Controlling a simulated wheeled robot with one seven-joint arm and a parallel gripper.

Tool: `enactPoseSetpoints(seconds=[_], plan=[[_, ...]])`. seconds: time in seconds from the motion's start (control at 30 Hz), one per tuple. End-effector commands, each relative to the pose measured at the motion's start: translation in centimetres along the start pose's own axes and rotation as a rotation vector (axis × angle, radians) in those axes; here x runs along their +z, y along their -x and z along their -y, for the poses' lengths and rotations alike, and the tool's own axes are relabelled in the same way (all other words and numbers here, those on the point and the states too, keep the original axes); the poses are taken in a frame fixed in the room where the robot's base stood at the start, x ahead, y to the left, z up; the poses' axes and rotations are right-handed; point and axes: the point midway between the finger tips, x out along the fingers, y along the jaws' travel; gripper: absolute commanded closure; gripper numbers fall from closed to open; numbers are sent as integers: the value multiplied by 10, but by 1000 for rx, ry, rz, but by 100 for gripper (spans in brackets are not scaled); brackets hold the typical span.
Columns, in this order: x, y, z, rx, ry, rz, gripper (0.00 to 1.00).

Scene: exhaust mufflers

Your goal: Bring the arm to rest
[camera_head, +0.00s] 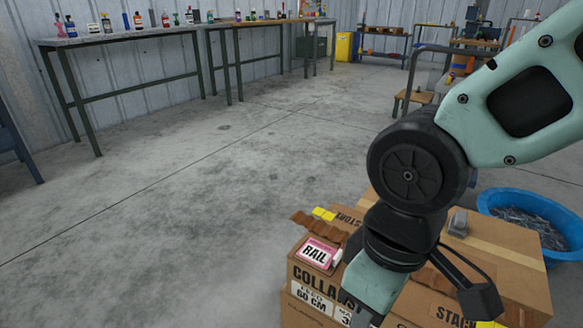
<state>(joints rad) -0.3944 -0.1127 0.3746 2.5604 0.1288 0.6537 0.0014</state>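My arm comes in from the upper right and bends down at a large black joint. Its lower end hangs over a cardboard box (515,262) at the bottom right. My gripper (364,317) is only partly seen at the bottom edge, in front of the box. Its fingertips are not clearly visible, so I cannot tell whether it is open or holds anything.
On the box are a pink-and-white "RAIL" label box (316,253), a yellow block (324,214), brown strips (318,228) and a small grey part (458,223). A blue tub (490,200) stands at right. Benches (120,35) line the back wall. The floor at left is clear.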

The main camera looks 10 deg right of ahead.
Motion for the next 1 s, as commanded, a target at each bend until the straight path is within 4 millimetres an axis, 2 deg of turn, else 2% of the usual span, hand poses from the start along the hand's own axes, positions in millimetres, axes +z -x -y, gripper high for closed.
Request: enactPoseSetpoints(seconds=[0.03, 1.0], plan=[[-1, 18, 1, 0, 0, 0, 69], [-9, 268, 11, 0, 1, 1, 69]])
